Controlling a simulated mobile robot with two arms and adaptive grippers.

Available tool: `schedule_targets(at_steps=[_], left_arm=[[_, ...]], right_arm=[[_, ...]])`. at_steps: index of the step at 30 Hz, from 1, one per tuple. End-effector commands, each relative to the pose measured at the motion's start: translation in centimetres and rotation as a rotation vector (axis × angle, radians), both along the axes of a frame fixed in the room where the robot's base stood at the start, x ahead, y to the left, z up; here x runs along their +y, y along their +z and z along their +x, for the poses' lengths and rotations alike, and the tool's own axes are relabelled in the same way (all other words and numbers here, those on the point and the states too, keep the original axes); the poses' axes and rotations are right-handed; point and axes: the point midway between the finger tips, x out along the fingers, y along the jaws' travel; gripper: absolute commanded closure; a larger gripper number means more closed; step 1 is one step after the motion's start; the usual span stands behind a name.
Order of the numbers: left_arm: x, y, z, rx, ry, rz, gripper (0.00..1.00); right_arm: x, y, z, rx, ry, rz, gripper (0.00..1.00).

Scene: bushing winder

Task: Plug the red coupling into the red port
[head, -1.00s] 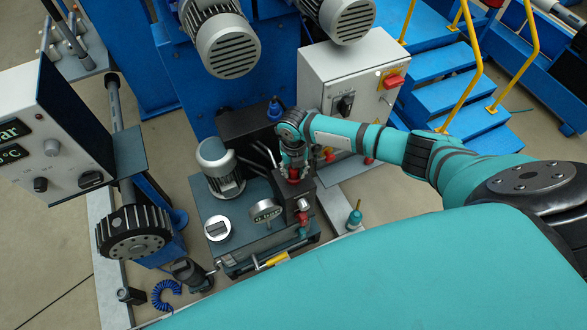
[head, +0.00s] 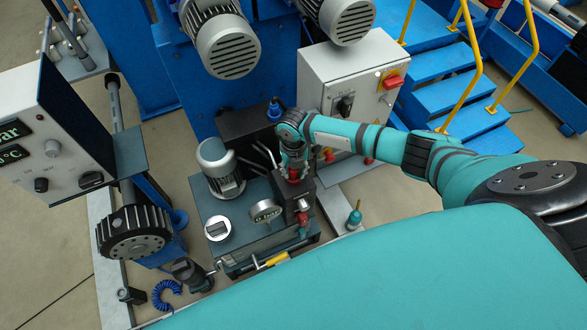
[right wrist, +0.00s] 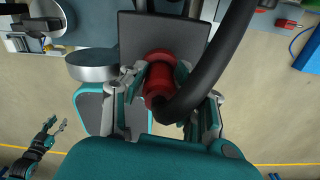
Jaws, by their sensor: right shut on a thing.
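My right gripper (head: 292,173) is at the dark block on top of the hydraulic unit, pointing down. It is shut on the red coupling (right wrist: 160,75), which shows between its fingers in the right wrist view. A thick black hose (right wrist: 215,65) runs from the coupling. The coupling lies over the dark block face (right wrist: 130,35). The red port is not distinguishable there, and I cannot tell how deep the coupling sits. My left gripper (right wrist: 54,126) shows small at the lower left of the right wrist view, with its fingers apart and empty.
A pressure gauge (head: 265,211) and a motor (head: 220,165) stand left of the block on the unit. A red fitting (head: 303,218) is on the block's front. A grey switch cabinet (head: 345,85) stands behind. A teal-topped part (head: 354,217) stands to the right.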

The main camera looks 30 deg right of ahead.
Motion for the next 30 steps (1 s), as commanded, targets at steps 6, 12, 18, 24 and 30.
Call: schedule_targets(at_steps=[6,12,18,24,30], left_arm=[[0.0,0.1,0.0,0.000,0.000,0.000,0.60],[0.0,0.1,0.0,0.000,0.000,0.000,0.60],[0.0,-0.2,0.0,0.000,0.000,0.000,0.60],[0.0,-0.5,0.0,0.000,0.000,0.000,0.60],[0.0,-0.6,0.0,0.000,0.000,0.000,0.60]], right_arm=[[0.0,0.0,0.0,0.000,0.000,0.000,1.00],[0.0,0.0,0.0,0.000,0.000,0.000,1.00],[0.0,-0.3,0.0,0.000,0.000,0.000,1.00],[0.0,-0.8,0.0,0.000,0.000,0.000,1.00],[0.0,-1.0,-0.1,0.001,0.000,0.000,1.00]])
